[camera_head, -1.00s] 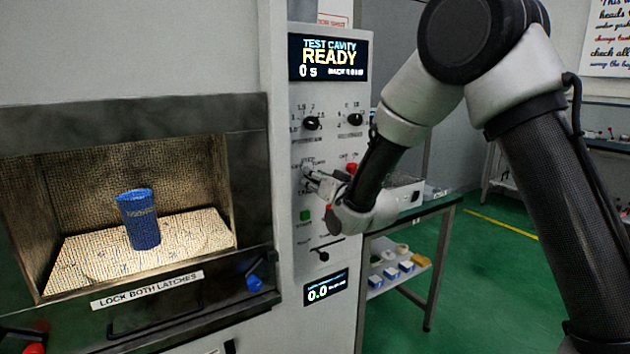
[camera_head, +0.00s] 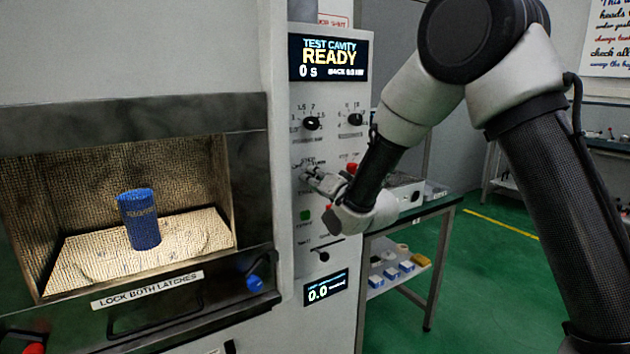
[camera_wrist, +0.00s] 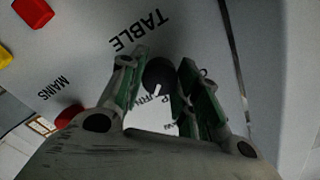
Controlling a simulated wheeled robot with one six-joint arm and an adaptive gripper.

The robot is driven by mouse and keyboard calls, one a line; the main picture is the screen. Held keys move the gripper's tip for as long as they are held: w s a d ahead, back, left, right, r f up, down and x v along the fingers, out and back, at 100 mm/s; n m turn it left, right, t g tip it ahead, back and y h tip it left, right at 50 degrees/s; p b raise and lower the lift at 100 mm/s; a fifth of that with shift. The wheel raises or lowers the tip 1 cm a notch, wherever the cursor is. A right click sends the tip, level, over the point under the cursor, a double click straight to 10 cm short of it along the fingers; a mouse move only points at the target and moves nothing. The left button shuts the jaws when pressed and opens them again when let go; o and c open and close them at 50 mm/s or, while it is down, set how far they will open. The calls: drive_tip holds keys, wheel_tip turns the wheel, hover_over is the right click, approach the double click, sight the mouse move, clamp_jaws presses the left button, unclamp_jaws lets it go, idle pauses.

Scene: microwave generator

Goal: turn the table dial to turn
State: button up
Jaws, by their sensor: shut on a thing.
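The table dial (camera_wrist: 158,75) is a dark round knob under the word TABLE in the wrist view. Its white mark points down in that picture, towards partly hidden lettering. My gripper (camera_wrist: 160,68) has a finger on each side of the dial and is shut on it. In the head view my gripper (camera_head: 318,180) is at the panel, hiding the dial. A blue beaker (camera_head: 140,222) stands upright on the pale table (camera_head: 205,238) inside the lit cavity.
The panel display (camera_head: 329,58) reads READY. Two black knobs, one of them the left knob (camera_head: 311,123), sit above my gripper. A red button (camera_wrist: 33,12) and a green button (camera_head: 305,216) are near it. A side table stands behind my arm.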

drive_tip(key=shift+f, duration=0.1)
drive_tip(key=o, duration=1)
drive_tip(key=shift+o, duration=0.2)
drive_tip(key=v, duration=1.2)
